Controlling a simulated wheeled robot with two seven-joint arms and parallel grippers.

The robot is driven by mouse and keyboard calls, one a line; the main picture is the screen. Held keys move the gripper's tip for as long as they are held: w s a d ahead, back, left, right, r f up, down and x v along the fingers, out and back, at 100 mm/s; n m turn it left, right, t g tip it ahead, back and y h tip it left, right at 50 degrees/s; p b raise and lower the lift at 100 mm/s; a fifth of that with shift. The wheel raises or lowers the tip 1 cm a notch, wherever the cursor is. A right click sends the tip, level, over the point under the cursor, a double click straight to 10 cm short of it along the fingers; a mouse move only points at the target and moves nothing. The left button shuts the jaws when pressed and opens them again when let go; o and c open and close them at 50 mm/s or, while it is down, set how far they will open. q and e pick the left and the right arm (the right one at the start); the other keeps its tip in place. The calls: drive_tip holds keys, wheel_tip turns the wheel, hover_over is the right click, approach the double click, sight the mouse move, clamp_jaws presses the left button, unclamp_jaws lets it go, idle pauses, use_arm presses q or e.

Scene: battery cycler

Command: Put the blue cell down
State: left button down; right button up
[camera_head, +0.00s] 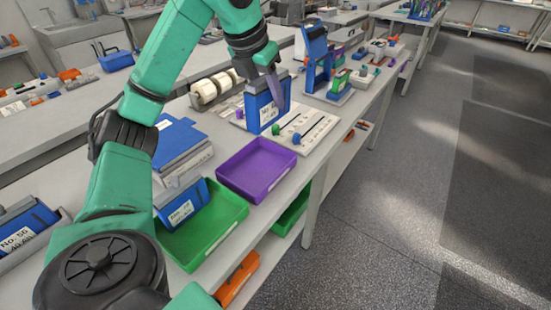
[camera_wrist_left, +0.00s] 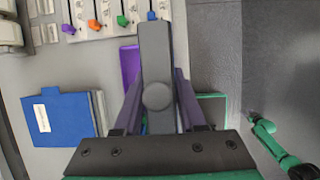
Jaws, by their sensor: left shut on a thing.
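My left gripper (camera_head: 272,84) is shut on a blue cell (camera_head: 262,112) with a grey top and a white label. The cell hangs upright beside the white board with coloured knobs (camera_head: 312,138); I cannot tell whether its bottom touches anything. In the left wrist view the cell's grey top (camera_wrist_left: 157,60) fills the middle between my purple fingers (camera_wrist_left: 158,100). My right gripper is in neither view.
An empty purple tray (camera_head: 257,170) lies in front of the board. A blue binder (camera_head: 175,138) lies left of it. A blue stand (camera_head: 318,58) and small items are further along the bench. The bench's front edge drops to the floor at right.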

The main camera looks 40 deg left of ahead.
sight(267, 120)
use_arm(q)
drive_tip(key=f+b, duration=0.1)
drive_tip(key=f, duration=0.2)
drive_tip(key=s+f+b, duration=0.1)
drive_tip(key=f, duration=0.1)
drive_tip(key=shift+f, duration=0.4)
wheel_tip(267, 120, down, 12)
drive_tip(key=b, duration=0.3)
drive_tip(key=shift+w, duration=0.15)
drive_tip(key=shift+w+f, duration=0.1)
drive_tip(key=shift+f, duration=0.15)
drive_tip(key=shift+c, duration=2.4)
unclamp_jaws()
drive_tip(key=shift+a+f, duration=0.1)
drive_tip(key=shift+f, duration=0.05)
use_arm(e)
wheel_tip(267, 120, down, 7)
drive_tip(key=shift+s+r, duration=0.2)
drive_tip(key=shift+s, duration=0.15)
